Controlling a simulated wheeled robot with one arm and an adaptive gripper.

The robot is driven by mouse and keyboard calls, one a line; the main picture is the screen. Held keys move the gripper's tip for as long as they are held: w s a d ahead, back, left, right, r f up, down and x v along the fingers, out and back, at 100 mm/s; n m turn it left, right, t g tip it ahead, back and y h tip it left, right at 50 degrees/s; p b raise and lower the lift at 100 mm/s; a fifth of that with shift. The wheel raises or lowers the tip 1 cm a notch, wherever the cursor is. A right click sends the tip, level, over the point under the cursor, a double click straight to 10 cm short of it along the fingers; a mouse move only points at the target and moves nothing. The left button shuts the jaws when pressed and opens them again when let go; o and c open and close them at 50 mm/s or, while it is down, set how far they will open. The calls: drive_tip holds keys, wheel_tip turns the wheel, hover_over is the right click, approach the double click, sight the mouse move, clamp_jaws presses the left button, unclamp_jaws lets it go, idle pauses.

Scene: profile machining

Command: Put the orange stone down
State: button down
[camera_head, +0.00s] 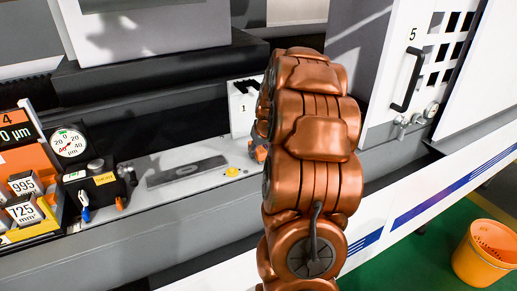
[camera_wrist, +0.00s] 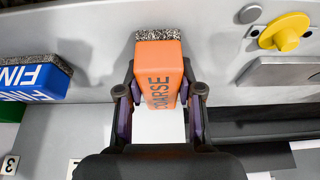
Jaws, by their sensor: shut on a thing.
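The orange stone (camera_wrist: 158,65), marked COARSE, is in the wrist view with a dark grainy strip along its top edge. My gripper (camera_wrist: 160,95) is shut on it, one finger on each side. The stone lies close to the light grey ledge surface; whether it touches cannot be told. In the head view my copper-coloured arm hides most of the gripper, and only a small orange bit (camera_head: 260,153) shows beside the arm.
A blue stone (camera_wrist: 35,77) marked FINE lies left of the orange one in the wrist view. A yellow knob (camera_wrist: 284,34) and a flat metal bar (camera_wrist: 280,70) are to the right. In the head view, a dial gauge (camera_head: 69,143) stands left, an orange bucket (camera_head: 483,257) on the floor right.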

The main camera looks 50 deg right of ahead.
drive_tip(key=shift+f+b, duration=0.4)
drive_tip(key=c, duration=0.7)
unclamp_jaws()
drive_tip(key=shift+c, duration=0.2)
